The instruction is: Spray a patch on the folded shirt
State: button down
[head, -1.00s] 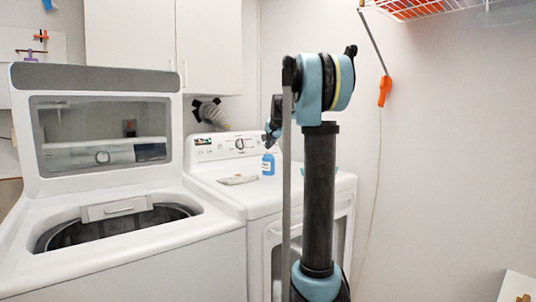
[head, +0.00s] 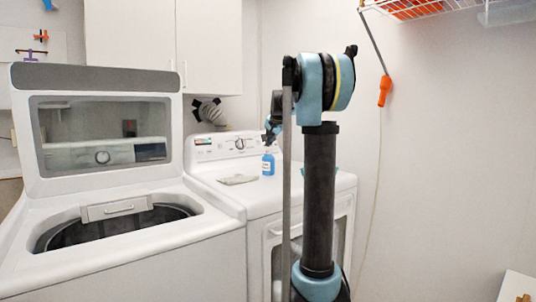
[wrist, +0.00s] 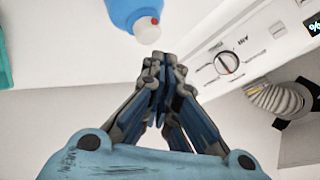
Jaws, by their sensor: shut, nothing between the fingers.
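A blue spray bottle (head: 268,164) stands upright on top of the dryer in the head view. It also shows at the top of the wrist view (wrist: 128,12), with its white nozzle (wrist: 147,30) just beyond my fingertips. The folded shirt (head: 239,179), small and greyish, lies flat on the dryer top, left of the bottle; it is not in the wrist view. My gripper (wrist: 155,62) is shut and empty, its fingertips together close to the nozzle. I cannot tell if they touch it. In the head view my gripper (head: 270,133) is partly hidden by my arm.
The dryer (head: 215,190) has a raised control panel with a knob (wrist: 227,62) at its back. An open-lidded washer (head: 120,245) stands at left. A teal object (wrist: 4,55) lies at the wrist view's edge. A vent hose (wrist: 275,98) is behind the panel.

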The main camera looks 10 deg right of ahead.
jog(key=shift+r, duration=0.1)
jog(key=shift+r, duration=2.9)
jog(key=shift+f, duration=3.1)
jog(key=shift+f, duration=0.1)
jog(key=shift+f, duration=0.25)
